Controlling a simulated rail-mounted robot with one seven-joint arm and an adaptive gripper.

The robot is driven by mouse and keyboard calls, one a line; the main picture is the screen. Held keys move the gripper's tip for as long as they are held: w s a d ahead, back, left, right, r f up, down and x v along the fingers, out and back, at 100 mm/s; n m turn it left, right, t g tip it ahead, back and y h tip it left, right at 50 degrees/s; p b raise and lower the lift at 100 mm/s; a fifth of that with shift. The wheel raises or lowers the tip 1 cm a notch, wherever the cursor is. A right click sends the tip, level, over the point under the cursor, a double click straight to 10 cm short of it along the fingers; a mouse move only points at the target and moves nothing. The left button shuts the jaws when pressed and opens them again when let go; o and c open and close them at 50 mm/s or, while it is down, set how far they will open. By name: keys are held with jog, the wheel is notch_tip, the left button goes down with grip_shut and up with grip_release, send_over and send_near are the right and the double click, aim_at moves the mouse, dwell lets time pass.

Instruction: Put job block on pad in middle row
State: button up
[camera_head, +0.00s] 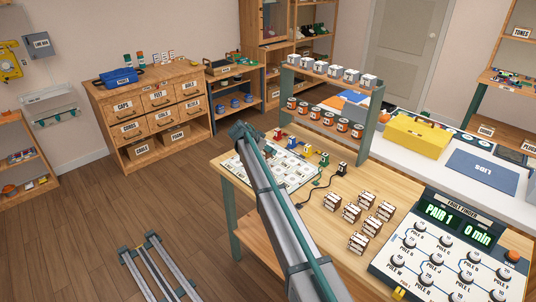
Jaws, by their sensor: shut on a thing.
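A white board (307,180) with rows of pale square pads lies at the left end of the wooden workbench. My arm crosses in front of it and hides part of it, so I cannot tell which pads are bare in the middle row. None is readable as the job block. My gripper does not show; the arm's visible end is a joint above the board's left side.
Several brown-and-white blocks (350,214) stand mid-bench. A control panel (445,255) with dials and a "PAIR 1" display fills the right end. A shelf rack (330,95) with cans stands behind the bench. A dark cable (318,185) lies beside the board.

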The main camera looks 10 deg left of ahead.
aim_at(268, 154)
notch_tip(268, 154, down, 2)
jog(key=shift+f+p, duration=0.2)
jog(key=shift+p, duration=0.45)
jog(key=shift+f, duration=0.35)
jog(key=shift+f, duration=0.15)
jog(key=o, duration=1.2)
